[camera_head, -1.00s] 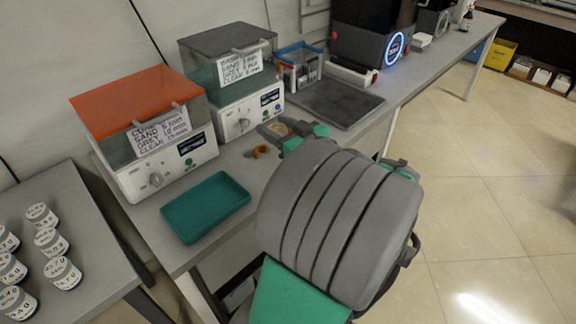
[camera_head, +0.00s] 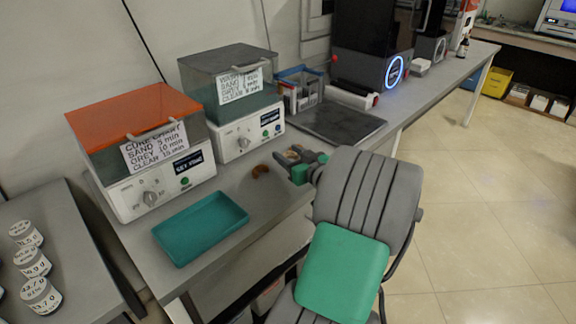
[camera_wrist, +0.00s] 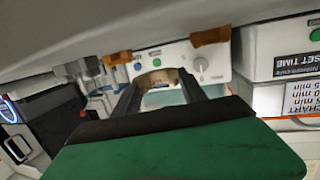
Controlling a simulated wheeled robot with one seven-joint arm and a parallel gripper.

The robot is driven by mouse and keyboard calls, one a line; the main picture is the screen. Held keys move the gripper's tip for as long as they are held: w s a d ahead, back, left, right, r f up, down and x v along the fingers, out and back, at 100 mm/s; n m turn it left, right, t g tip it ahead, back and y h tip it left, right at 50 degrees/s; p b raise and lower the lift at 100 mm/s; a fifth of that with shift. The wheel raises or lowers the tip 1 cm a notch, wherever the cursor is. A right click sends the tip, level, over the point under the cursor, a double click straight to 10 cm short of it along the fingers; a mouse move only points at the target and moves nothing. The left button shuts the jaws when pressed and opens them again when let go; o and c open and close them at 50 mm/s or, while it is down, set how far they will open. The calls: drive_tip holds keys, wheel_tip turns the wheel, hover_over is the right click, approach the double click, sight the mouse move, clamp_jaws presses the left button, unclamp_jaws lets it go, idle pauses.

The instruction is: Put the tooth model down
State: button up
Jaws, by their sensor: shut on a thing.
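The tooth model is a small beige arch (camera_wrist: 160,78), seen between the two dark fingers in the wrist view. In the head view it is a small beige patch (camera_head: 291,154) at the tip of my gripper (camera_head: 296,158). My gripper, also in the wrist view (camera_wrist: 164,88), is shut on the model. It is over or near the front of the bench, in front of the grey-lidded curing unit (camera_head: 233,100). I cannot tell whether the model touches the bench. An orange-brown curved piece (camera_head: 261,170) shows just left of my gripper.
A teal tray (camera_head: 201,228) lies on the bench (camera_head: 235,184) at left. The orange-lidded unit (camera_head: 139,145) stands behind it. A dark mat (camera_head: 337,122) and a blue-edged holder (camera_head: 299,90) are farther along. Small jars (camera_head: 40,294) stand on the side table.

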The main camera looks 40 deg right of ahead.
wheel_tip(320, 180, down, 3)
drive_tip(key=shift+w+f, duration=0.15)
drive_tip(key=shift+f, duration=0.05)
drive_tip(key=shift+b, duration=0.3)
drive_tip(key=shift+f+b, duration=0.25)
drive_tip(key=shift+b, duration=0.05)
drive_tip(key=o, duration=1)
drive_tip(key=shift+r, duration=0.1)
drive_tip(key=shift+o, duration=0.2)
